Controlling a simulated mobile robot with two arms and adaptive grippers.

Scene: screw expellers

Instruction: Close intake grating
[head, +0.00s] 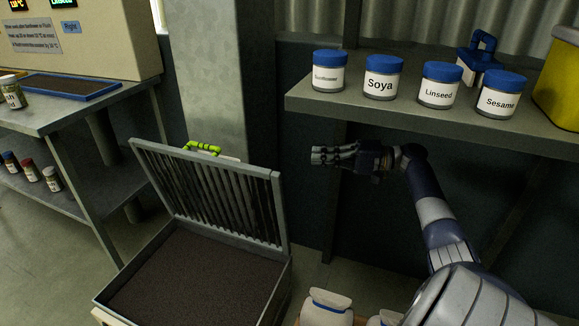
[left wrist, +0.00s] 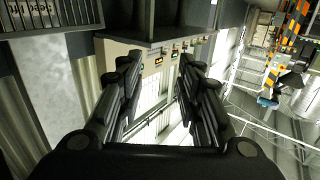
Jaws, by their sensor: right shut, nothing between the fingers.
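The intake grating (head: 205,190) is a grey barred frame with a green handle (head: 203,148) near its upper edge. It stands raised and tilted back, open, at the rear of a square intake box (head: 278,290) filled with dark brown material. My right gripper (head: 318,155) is shut and empty, right of the grating's upper part, apart from it and pointing left. My left gripper (left wrist: 155,100) shows only in the left wrist view, with its two fingers spread apart and nothing between them.
A shelf (head: 420,124) on the right holds labelled jars, including Soya (head: 383,77), a blue-handled object (head: 480,58) and a yellow container (head: 560,75). A metal table (head: 60,118) stands at left, and a pillar (head: 208,70) behind the grating. White sacks (head: 327,308) sit at the bottom.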

